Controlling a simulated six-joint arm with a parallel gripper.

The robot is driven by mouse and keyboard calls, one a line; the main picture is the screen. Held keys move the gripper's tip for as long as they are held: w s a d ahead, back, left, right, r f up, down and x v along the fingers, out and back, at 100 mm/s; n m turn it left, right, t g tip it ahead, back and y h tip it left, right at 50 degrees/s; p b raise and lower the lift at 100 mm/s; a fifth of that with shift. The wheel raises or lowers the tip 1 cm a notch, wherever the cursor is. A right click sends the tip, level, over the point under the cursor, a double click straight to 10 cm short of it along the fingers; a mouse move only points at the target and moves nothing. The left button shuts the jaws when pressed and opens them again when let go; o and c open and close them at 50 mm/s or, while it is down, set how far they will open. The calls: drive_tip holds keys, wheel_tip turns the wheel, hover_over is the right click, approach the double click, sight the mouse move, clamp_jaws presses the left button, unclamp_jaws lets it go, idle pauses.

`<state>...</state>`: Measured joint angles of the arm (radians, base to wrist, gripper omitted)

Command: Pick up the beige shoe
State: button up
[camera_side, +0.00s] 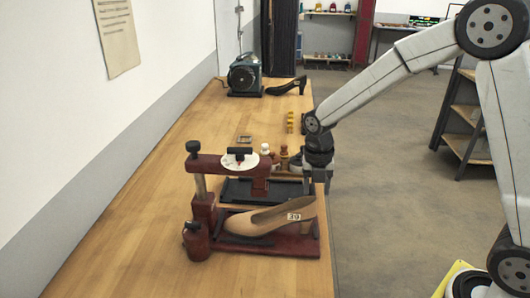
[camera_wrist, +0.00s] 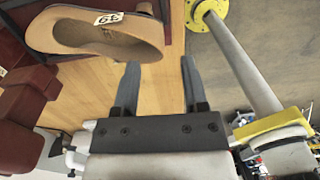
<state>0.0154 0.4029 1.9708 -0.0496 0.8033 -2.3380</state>
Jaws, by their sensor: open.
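The beige shoe (camera_side: 262,219), a heeled pump with a "39" label, rests on the base of a dark red press-like stand (camera_side: 205,212) on the wooden bench. Its toe points left and its heel is at the right. In the wrist view the shoe (camera_wrist: 78,36) lies at the upper left, apart from my fingers. My gripper (camera_wrist: 159,64) is open, with nothing between its two fingers. In the side view my wrist is behind and right of the shoe, near the bench's right edge; the fingertips are not clear there.
The stand's upper arm and white dial (camera_side: 240,160) rise behind the shoe. A black shoe (camera_side: 287,86) and a dark green machine (camera_side: 244,75) stand at the bench's far end. Small yellow items (camera_side: 290,122) lie mid-bench. The bench's left side is mostly clear.

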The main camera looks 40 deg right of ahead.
sight(314, 214)
drive_tip(key=shift+f, duration=0.5)
drive_tip(key=shift+s+f, duration=0.15)
drive_tip(key=shift+f, duration=2.45)
clamp_jaws()
